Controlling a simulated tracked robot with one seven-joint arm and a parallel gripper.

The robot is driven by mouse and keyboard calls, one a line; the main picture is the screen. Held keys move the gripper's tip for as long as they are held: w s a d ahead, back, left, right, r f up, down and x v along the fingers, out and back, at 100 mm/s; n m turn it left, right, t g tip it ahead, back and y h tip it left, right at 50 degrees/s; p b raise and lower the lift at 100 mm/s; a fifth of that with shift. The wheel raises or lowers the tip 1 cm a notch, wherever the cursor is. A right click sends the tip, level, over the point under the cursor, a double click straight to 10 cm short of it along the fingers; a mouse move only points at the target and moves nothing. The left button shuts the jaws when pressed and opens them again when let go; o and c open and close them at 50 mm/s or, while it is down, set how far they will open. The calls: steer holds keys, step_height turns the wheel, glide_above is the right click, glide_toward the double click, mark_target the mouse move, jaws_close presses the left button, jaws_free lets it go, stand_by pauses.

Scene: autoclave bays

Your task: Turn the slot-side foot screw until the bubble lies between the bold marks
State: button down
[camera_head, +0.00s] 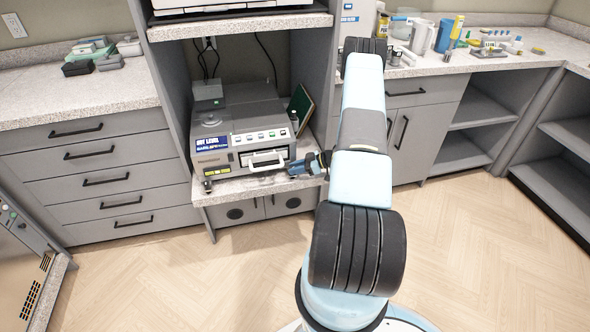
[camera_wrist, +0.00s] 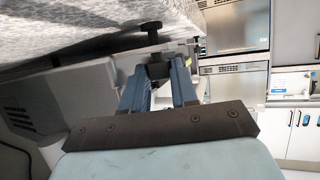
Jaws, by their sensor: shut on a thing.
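The grey bench device (camera_head: 240,128) stands on a speckled shelf in the bay. Its blue display (camera_head: 211,143) reads "OFF LEVEL", with a smaller line that I cannot read surely. A white handle-like part (camera_head: 267,160) is on its front. A dark foot (camera_head: 207,186) shows at its front left corner. My gripper (camera_head: 313,165) is at the front right corner. In the wrist view, which shows the shelf at the top, my blue fingers (camera_wrist: 159,72) are shut on the dark foot screw (camera_wrist: 152,29), whose pad and stem show. No bubble or bold marks can be made out.
The bay's grey side walls (camera_head: 171,92) flank the device. A green book-like item (camera_head: 300,106) leans at its right. Low cupboard doors (camera_head: 240,211) are below the shelf. The right counter (camera_head: 450,62) holds bottles and small tools. The wooden floor in front is clear.

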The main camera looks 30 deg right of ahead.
steer(key=shift+d+n, duration=0.1)
steer(key=shift+n, duration=0.2)
steer(key=c, duration=0.9)
jaws_free()
steer(key=v, duration=1.3)
steer(key=shift+d, duration=0.45)
steer(key=shift+w, duration=0.1)
